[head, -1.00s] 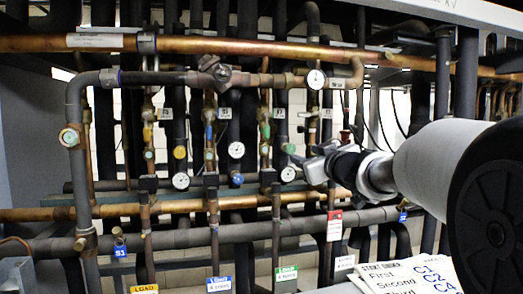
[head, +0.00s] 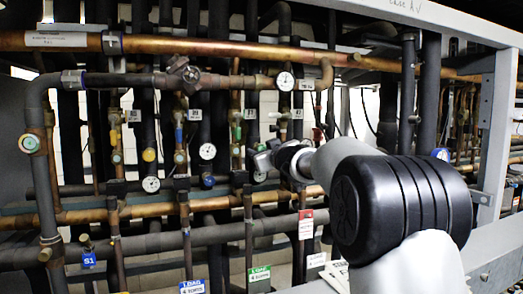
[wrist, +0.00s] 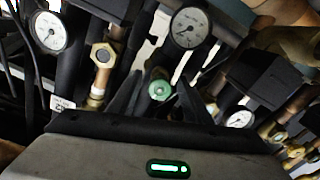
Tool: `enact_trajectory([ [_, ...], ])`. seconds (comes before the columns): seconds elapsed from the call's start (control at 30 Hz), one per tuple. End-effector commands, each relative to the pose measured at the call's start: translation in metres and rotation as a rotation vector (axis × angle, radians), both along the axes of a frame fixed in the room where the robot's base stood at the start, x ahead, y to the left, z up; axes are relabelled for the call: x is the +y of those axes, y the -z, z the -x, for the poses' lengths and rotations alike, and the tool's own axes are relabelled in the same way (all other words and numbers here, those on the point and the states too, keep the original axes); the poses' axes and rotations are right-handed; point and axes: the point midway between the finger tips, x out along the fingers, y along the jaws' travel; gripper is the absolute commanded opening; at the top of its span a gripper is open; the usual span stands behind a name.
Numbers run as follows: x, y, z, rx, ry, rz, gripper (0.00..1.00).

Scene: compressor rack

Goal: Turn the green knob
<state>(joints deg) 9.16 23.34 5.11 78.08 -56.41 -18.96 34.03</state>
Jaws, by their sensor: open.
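The green knob (wrist: 159,89) shows in the middle of the wrist view as a small round green cap. The dark fingers of my gripper (wrist: 155,98) are apart, one on each side of the knob in that view. I cannot tell whether either finger touches it. In the head view my gripper (head: 265,160) is among the pipes, and the small green knob (head: 260,147) shows just above its tip, partly hidden. Nothing is held.
Round white gauges (wrist: 188,27) and a brass fitting (wrist: 103,54) are close around my gripper. In the head view a copper pipe (head: 220,46) runs across the top and dark vertical pipes crowd behind. A metal frame post (head: 495,130) stands at the right.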

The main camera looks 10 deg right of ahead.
Motion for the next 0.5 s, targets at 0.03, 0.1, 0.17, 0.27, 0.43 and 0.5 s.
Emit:
enact_trajectory([
  [0.03,0.0,-0.0001,0.0002,0.0,0.0,0.0,0.45],
  [0.1,0.0,0.0,0.0002,0.0,0.0,0.0,0.36],
  [0.17,0.0,-0.0001,0.0003,0.0,0.0,0.0,0.26],
  [0.27,0.0,-0.0001,0.0004,0.0,0.0,0.0,0.09],
  [0.43,-0.0001,-0.0001,0.0005,-0.001,0.0,0.004,0.04],
  [0.5,0.0,-0.0001,0.0005,-0.002,0.0,0.012,0.04],
])
